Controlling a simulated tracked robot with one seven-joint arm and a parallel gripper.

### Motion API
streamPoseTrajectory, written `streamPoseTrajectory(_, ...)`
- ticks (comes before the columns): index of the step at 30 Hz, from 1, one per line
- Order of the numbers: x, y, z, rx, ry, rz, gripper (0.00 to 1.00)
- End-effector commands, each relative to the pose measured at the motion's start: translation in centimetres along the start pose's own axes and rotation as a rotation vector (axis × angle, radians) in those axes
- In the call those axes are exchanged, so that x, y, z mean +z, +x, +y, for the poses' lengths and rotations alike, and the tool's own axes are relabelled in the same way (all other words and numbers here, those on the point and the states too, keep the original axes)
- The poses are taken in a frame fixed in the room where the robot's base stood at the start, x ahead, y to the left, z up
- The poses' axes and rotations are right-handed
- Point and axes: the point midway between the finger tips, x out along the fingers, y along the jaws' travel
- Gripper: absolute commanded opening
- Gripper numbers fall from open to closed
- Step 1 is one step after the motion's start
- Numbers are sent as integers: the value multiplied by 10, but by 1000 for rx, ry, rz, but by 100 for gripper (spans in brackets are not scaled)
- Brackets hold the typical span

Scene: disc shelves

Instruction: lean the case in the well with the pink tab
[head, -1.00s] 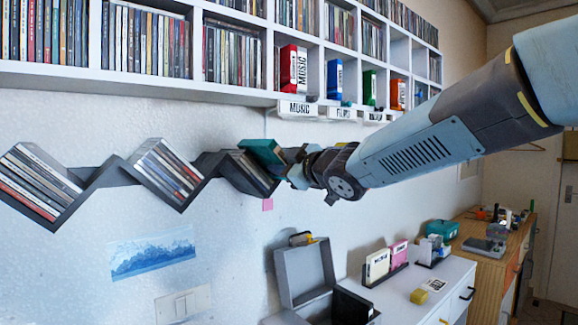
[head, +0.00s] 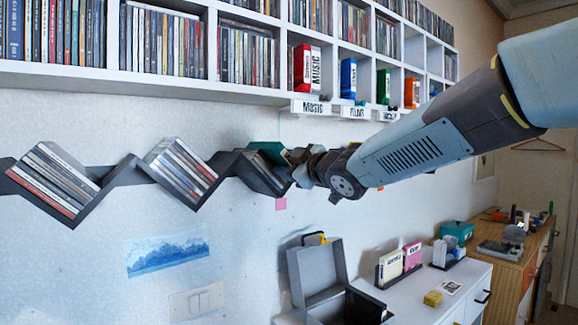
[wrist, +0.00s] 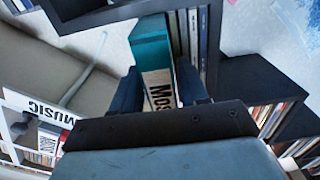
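The teal case (head: 268,150) with a white lettered label is between the fingers of my gripper (head: 298,167). In the wrist view the case (wrist: 152,60) fills the space between my fingers (wrist: 160,92), and they appear closed on it. The pink tab (head: 281,204) is on the wall just below the rightmost well (head: 258,184) of the dark zigzag shelf. The case is at the top of this well, tilted, beside the discs (wrist: 193,40) there. Its lower part is hidden in the head view.
Two more wells to the left hold leaning discs (head: 55,180) (head: 182,170). A white cubby shelf (head: 150,92) with labels runs above. Below stand an open grey box (head: 318,270) and a white cabinet (head: 450,290) with small cases.

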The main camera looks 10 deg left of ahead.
Motion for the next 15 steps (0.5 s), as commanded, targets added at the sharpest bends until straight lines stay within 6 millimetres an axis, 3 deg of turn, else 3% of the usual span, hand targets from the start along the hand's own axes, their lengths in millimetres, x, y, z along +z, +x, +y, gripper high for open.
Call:
streamPoseTrajectory(5, 0, 0, 0, 0, 0, 0, 60)
streamPoseTrajectory(15, 1, -6, 1, 1, 0, -2, 60)
